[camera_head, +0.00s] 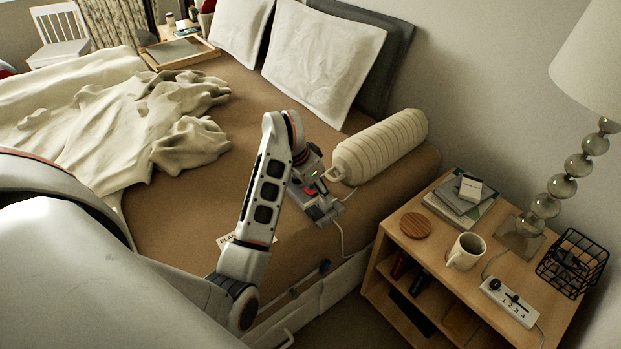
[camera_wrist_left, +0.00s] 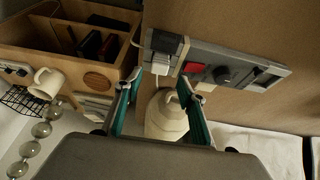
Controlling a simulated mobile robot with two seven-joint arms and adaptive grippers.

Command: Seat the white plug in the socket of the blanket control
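The blanket control (camera_head: 322,211) lies on the brown bed near its edge, a grey unit with a red switch; the left wrist view shows it (camera_wrist_left: 228,70) with a black knob and a dark block at one end. The white plug (camera_wrist_left: 161,64) shows beside that dark block; I cannot tell whether it is in the socket. My left gripper (camera_head: 317,180) is over the control. In the left wrist view its teal fingers (camera_wrist_left: 160,80) are apart, on either side of the plug, with visible gaps. My right gripper is not in view.
A cream bolster (camera_head: 382,146) lies close beside the control and gripper. A nightstand (camera_head: 403,247) at the right holds a mug (camera_head: 466,251), a power strip (camera_head: 509,302), a lamp and a wire basket. A rumpled blanket (camera_head: 130,115) covers the far left of the bed.

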